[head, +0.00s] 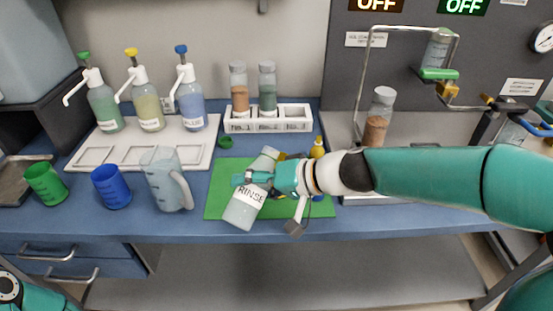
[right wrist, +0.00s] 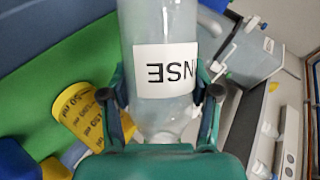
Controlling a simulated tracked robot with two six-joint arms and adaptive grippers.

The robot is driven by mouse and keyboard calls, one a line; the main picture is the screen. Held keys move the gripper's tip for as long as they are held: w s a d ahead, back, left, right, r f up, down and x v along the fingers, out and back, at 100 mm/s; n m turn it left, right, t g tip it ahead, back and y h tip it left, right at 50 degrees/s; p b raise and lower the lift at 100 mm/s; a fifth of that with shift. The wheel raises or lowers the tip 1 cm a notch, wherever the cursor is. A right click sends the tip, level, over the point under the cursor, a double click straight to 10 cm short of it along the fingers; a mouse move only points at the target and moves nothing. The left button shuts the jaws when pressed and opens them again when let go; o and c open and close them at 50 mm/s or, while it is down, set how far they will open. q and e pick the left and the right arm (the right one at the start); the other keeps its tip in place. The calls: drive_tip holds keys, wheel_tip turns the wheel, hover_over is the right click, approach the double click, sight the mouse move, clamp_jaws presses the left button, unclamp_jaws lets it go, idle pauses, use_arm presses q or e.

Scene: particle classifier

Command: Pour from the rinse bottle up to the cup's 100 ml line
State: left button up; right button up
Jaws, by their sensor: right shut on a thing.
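The rinse bottle (head: 243,213), clear with a white RINSE label, is tilted over the front of the green mat (head: 217,190), its base toward the lower left. My right gripper (head: 256,180) is shut around its body. In the right wrist view the bottle (right wrist: 160,25) stands between the two fingers (right wrist: 161,93), label upside down. A yellow cup (right wrist: 80,115) with dark ml marks shows beside the gripper there; in the head view my gripper and arm mostly hide that area. A green cup (head: 45,184) and a blue cup (head: 111,187) stand at left. My left gripper is out of view.
A clear jug (head: 166,180) stands left of the mat. A white rack (head: 292,118) holds two jars. A yellow-topped item (head: 318,149) is close behind my right arm. The front bench edge is near.

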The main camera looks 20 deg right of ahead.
drive_tip(key=shift+p, duration=0.35)
idle(0.3)
drive_tip(key=shift+s+a+r+m+g+y+p, duration=0.1)
drive_tip(key=shift+r+m+g+y+p, duration=0.4)
drive_tip(key=shift+p, duration=0.9)
drive_tip(key=shift+r+p, duration=0.15)
drive_tip(key=shift+p, duration=0.2)
drive_tip(key=shift+w+d+r+m+g+y+p, duration=0.1)
drive_tip(key=shift+d+r+m+g+y+p, duration=0.05)
drive_tip(key=shift+r+m+y+p, duration=0.25)
drive_tip(key=shift+w+d+r+m+g+y+p, duration=0.1)
drive_tip(key=shift+r+m+g+y+p, duration=0.1)
drive_tip(key=shift+r+m+p, duration=0.25)
idle(2.0)
drive_tip(key=shift+f, duration=0.15)
